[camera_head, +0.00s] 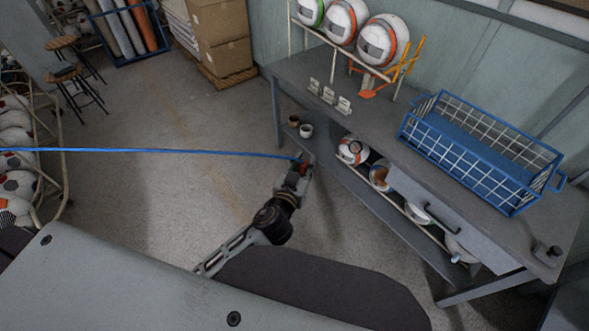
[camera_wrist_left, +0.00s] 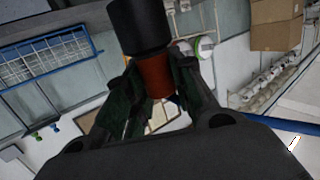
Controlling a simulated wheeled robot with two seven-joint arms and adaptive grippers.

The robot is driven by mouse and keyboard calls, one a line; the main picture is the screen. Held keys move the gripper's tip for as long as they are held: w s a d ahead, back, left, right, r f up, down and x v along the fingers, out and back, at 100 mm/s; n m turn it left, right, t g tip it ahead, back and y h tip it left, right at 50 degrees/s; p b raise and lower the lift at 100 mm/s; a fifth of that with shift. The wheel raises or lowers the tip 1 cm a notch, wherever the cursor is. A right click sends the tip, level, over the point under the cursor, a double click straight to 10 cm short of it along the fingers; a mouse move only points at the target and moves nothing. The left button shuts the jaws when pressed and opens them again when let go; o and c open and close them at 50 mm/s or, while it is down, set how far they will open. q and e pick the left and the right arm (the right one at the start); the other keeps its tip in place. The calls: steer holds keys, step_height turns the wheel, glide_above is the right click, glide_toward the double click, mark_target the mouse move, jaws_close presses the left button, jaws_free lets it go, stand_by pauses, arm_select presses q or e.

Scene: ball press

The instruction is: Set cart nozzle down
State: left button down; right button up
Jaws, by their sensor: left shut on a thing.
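My left gripper (camera_head: 303,170) is shut on the cart nozzle and holds it in the air above the floor, left of the workbench. In the left wrist view the nozzle (camera_wrist_left: 140,28) has a black cylindrical top and a red-brown lower part (camera_wrist_left: 156,76) between the two fingers. In the head view only a little orange-red of the nozzle shows at the fingers. A blue hose (camera_head: 150,151) runs from the gripper to the left edge. My right gripper is not in view.
The grey workbench (camera_head: 385,146) carries a blue wire basket (camera_head: 480,150) and a rack of balls (camera_head: 345,22). Its lower shelf holds balls and two small cups (camera_head: 306,131). A ball cart (camera_head: 45,190) stands at the left. The floor (camera_head: 170,120) between is clear.

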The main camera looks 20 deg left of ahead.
arm_select(q)
steer(key=d+r+y, duration=0.1)
steer(key=d+r, duration=0.3)
steer(key=shift+w+d+r+n, duration=0.2)
steer(key=shift+w+d+n, duration=0.1)
steer(key=shift+w+n, duration=0.1)
